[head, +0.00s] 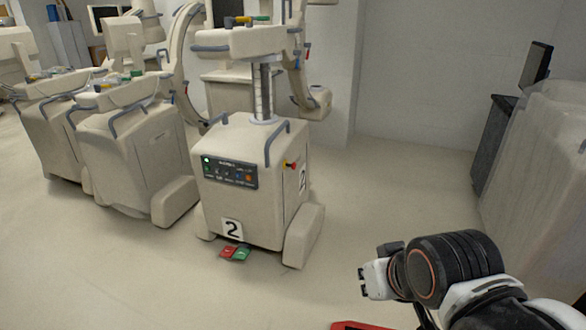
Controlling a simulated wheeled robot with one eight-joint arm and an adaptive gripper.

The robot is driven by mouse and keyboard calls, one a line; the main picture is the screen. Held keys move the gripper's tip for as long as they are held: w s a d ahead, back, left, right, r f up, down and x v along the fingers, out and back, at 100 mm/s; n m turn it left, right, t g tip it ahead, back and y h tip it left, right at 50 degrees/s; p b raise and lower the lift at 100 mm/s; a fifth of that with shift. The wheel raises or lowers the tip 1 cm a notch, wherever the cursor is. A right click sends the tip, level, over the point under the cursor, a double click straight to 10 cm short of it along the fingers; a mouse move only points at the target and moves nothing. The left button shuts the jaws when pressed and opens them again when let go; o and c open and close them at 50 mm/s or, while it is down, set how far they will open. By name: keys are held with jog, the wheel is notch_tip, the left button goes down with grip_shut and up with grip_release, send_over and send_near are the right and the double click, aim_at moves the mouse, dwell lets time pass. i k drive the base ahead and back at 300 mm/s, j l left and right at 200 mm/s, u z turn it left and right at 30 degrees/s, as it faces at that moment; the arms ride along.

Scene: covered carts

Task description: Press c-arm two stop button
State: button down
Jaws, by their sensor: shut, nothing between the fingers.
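C-arm two (255,190) is the cream covered cart in the middle, with a "2" label (232,230) low on its front and another on its right side. A red knob on a yellow base, seemingly the stop button (290,164), sticks out from its upper right side. A dark panel (230,172) on the front has a green light, several small controls and an orange one. My gripper (364,281) is at the lower right, shut and empty, in front of and right of the cart, well apart from it. My arm partly hides its shape.
Red and green pedals (235,252) lie on the floor at the cart's front. Similar covered carts (130,150) stand close on the left. A draped unit (535,180) stands at the right, near a dark cabinet (492,145). The floor between cart two and that unit is clear.

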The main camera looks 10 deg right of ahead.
aim_at(294, 166)
jog(key=i+j, duration=0.15)
jog(key=j, duration=0.2)
jog(key=i+j, duration=0.1)
jog(key=j, duration=0.3)
jog(key=i+j+z, duration=0.1)
jog(key=j, duration=0.25)
jog(key=i+j, duration=0.15)
jog(key=j, duration=0.25)
jog(key=i+j, duration=0.1)
jog(key=j, duration=0.25)
jog(key=i+j+z, duration=0.1)
jog(key=j, duration=0.3)
jog(key=i+j+z, duration=0.1)
jog(key=i, duration=0.35)
jog(key=i+j, duration=0.35)
jog(key=i+l+z, duration=0.15)
jog(key=i+l, duration=0.55)
jog(key=i, duration=0.05)
